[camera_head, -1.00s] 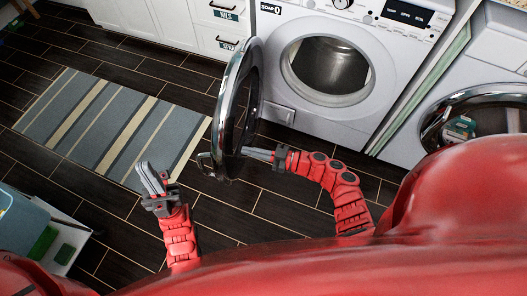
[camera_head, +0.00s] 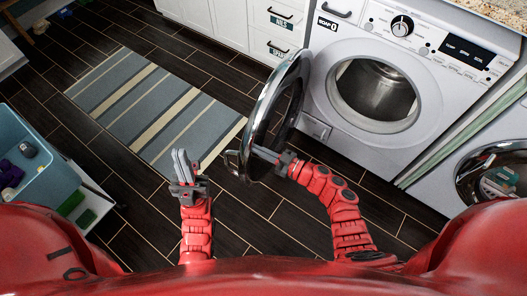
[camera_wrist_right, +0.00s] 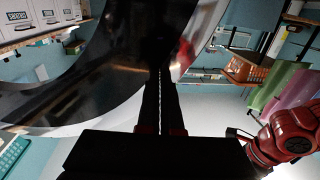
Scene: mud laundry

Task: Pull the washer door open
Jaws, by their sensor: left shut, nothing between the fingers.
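The washer (camera_head: 345,122) is at the upper right in the head view. Its round door (camera_head: 267,90), with a chrome rim and dark glass, is swung wide open to the left, showing the drum (camera_head: 375,92). The door handle (camera_head: 231,163) is at the near lower rim. My right gripper (camera_head: 262,154) is on the inner side of the door, its tips at or against the lower part; contact is unclear. In the right wrist view its dark fingers (camera_wrist_right: 159,95) lie together with a thin seam. My left gripper (camera_head: 184,165) is shut and empty, left of the handle.
A striped rug (camera_head: 150,110) lies on the dark tiled floor left of the door. White cabinets (camera_head: 228,25) stand behind. A second machine (camera_head: 490,165) is at the right. A blue bin (camera_head: 38,165) with purple items is at the left edge.

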